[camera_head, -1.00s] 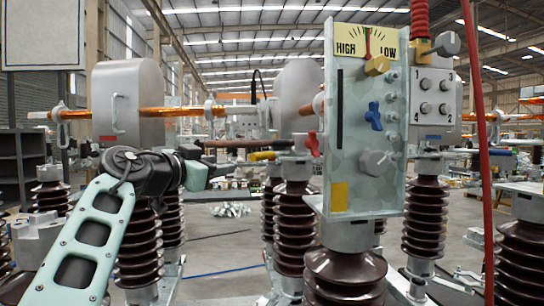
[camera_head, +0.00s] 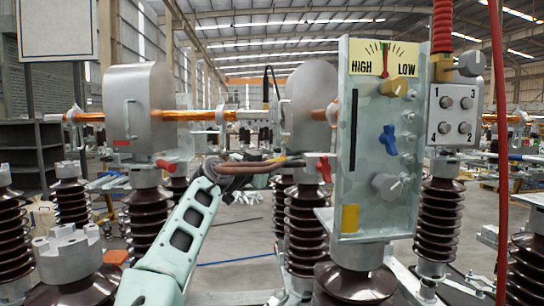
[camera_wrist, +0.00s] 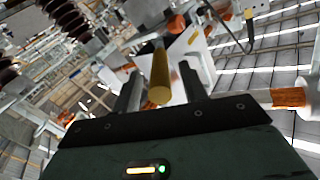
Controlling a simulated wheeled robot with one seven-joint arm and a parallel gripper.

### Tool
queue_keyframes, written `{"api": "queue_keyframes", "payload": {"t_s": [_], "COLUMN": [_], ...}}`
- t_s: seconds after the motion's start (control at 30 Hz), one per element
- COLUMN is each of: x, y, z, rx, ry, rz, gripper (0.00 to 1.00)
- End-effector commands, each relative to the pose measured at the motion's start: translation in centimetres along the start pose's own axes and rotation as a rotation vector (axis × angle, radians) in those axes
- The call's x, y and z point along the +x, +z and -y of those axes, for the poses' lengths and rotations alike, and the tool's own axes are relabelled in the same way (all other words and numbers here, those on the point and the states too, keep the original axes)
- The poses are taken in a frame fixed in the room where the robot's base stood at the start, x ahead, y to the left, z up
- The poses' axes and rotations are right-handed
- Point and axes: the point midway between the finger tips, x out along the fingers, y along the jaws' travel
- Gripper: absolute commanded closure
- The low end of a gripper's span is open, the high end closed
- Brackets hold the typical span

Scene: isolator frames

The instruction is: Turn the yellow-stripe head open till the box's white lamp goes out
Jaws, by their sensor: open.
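The tall grey box (camera_head: 375,140) stands right of centre in the head view. I cannot make out a yellow stripe on a head or tell a white lamp. In the wrist view my gripper (camera_wrist: 160,68) is open. A yellow rod-like piece (camera_wrist: 160,80) shows between its fingers; whether it touches them I cannot tell. In the head view my arm reaches up left of the grey box; its fingers are not clear there.
A smaller box (camera_head: 457,115) numbered 1 to 4 stands behind the grey box on the right. Red handles (camera_head: 324,168) and brown ribbed insulators surround my arm. A red cable (camera_head: 499,150) hangs at the right. A metal housing (camera_head: 140,105) with a copper bar stands at the left.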

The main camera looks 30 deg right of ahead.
Motion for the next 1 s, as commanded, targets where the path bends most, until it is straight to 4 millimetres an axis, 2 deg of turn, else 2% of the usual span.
{"api": "queue_keyframes", "payload": {"t_s": [0.2,0.5,0.53,0.67,0.7,1.0], "x": [1.8,2.0,2.0,2.0,2.0,2.0], "y": [-0.1,0.0,0.0,0.0,0.0,-0.1], "z": [0.1,0.0,0.0,0.0,0.0,-0.8], "rx": [0.0,0.001,0.001,0.001,0.001,0.01], "ry": [0.0,-0.001,-0.001,-0.001,-0.001,-0.034], "rz": [0.0,0.0,0.0,0.0,0.0,0.016], "gripper": [0.57,0.57,0.6,0.96,1.0,1.0]}}
